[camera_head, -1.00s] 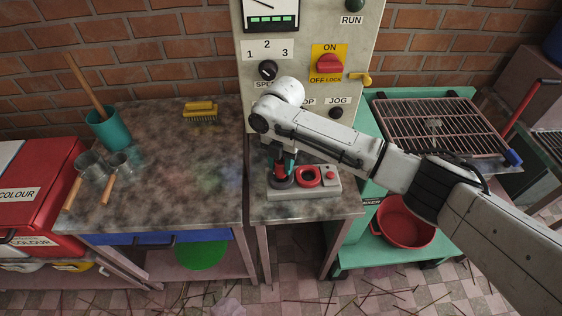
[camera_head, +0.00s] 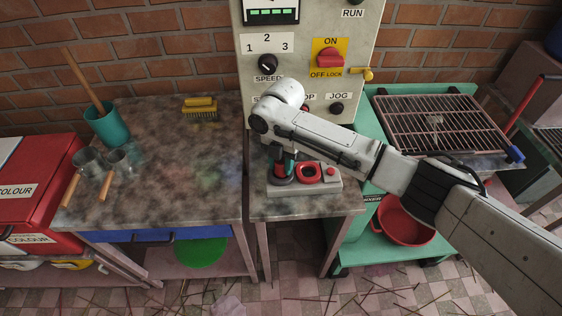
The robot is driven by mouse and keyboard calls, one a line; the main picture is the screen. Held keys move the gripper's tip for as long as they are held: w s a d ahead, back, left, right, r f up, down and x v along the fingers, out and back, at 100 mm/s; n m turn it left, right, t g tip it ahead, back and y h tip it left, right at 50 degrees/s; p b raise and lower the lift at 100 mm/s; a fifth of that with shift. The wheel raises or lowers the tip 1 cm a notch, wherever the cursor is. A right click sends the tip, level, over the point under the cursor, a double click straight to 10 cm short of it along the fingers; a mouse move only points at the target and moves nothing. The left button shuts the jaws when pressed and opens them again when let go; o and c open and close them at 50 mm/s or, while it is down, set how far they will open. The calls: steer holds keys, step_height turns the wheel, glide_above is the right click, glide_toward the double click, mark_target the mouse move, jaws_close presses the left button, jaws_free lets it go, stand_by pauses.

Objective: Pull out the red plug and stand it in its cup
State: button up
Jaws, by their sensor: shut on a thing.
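A light grey block (camera_head: 312,188) sits on the small table in front of the control panel. At its left end is a dark round socket (camera_head: 283,182), and the red plug (camera_head: 279,169) stands at it. To the right, a thick red ring (camera_head: 308,173) surrounds a dark opening, which looks like the plug's cup. My gripper (camera_head: 284,165) points down over the left end, shut on the red plug. The wrist hides much of the grip, and I cannot tell whether the plug is still seated in the socket.
A small red knob (camera_head: 331,171) sits at the block's right end. The control panel (camera_head: 352,38) rises close behind. A mottled worktop (camera_head: 185,160) on the left holds a brush (camera_head: 200,107), a teal pot (camera_head: 107,126) and metal cups. A rack (camera_head: 435,124) stands right.

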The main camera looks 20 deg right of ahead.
steer(key=shift+f, duration=0.2)
steer(key=o, duration=1.1)
steer(key=shift+r, duration=0.1)
steer(key=r, duration=0.3)
steer(key=r+b, duration=0.1)
steer(key=r, duration=0.6)
steer(key=shift+w+d+r, duration=0.25)
steer(key=shift+r, duration=0.05)
steer(key=s+a+f+m+t+y, duration=0.1)
steer(key=s+a+f+m+y, duration=0.25)
steer(key=a, duration=0.55)
steer(key=s+a+f+m+t, duration=0.1)
steer(key=s+a+f+m, duration=0.1)
steer(key=s+f+m, duration=0.5)
steer(key=s+d+f+m+h, duration=0.1)
steer(key=s+d+f+m, duration=0.1)
steer(key=s+d+m, duration=0.3)
steer(key=s+d+f+m+h, duration=0.1)
steer(key=s+d+m, duration=0.5)
steer(key=s, duration=0.8)
steer(key=s+d+f+m+h, duration=0.2)
steer(key=s+d+f+m, duration=0.2)
steer(key=s+d, duration=0.3)
steer(key=shift+s+d+f+m+g, duration=0.15)
steer(key=shift+s+m, duration=0.2)
steer(key=shift+s, duration=0.3)
steer(key=shift+s+d+r+m+g, duration=0.15)
steer(key=shift+s+m, duration=0.15)
steer(key=shift+s, duration=0.3)
